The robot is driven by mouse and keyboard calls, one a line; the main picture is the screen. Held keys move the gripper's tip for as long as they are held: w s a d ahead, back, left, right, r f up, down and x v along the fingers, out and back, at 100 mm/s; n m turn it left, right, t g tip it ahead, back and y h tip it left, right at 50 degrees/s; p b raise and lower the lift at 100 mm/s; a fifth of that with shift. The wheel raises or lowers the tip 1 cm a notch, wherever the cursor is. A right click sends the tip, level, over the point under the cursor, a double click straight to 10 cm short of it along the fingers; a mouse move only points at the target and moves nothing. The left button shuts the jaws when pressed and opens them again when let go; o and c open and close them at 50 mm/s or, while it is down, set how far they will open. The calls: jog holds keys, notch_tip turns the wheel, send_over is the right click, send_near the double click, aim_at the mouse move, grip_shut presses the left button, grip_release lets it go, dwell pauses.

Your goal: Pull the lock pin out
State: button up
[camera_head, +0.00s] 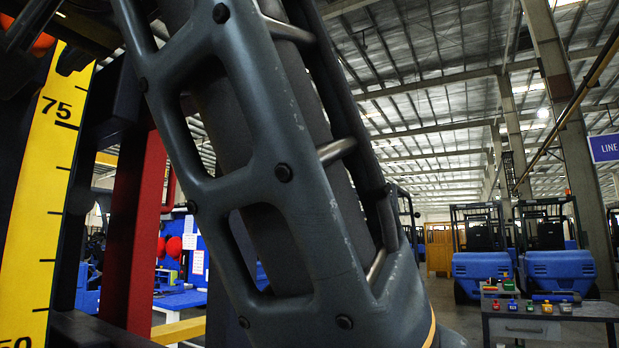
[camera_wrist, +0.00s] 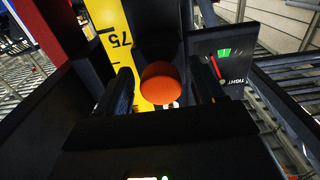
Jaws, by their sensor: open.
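An orange, rounded knob (camera_wrist: 162,82), which looks like the head of the lock pin, shows in the middle of the wrist view. It sits in front of a dark housing and a yellow scale (camera_wrist: 116,38). My gripper (camera_wrist: 166,88) is open, with one dark finger on each side of the knob and a visible gap at each side. I cannot tell how deep the fingers reach along it. The pin's shaft is hidden behind the knob. In the head view an orange-red part (camera_head: 42,44) shows at the top left, partly covered by dark parts.
A gauge panel (camera_wrist: 225,58) marked TIGHT, with a green band and a red needle, is right of the knob. The yellow scale (camera_head: 38,190) and a red post (camera_head: 133,225) stand at left in the head view. A table (camera_head: 545,312) and blue vehicles (camera_head: 558,270) are far right.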

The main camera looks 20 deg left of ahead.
jog(key=shift+c, duration=0.3)
grip_shut()
dwell(0.3)
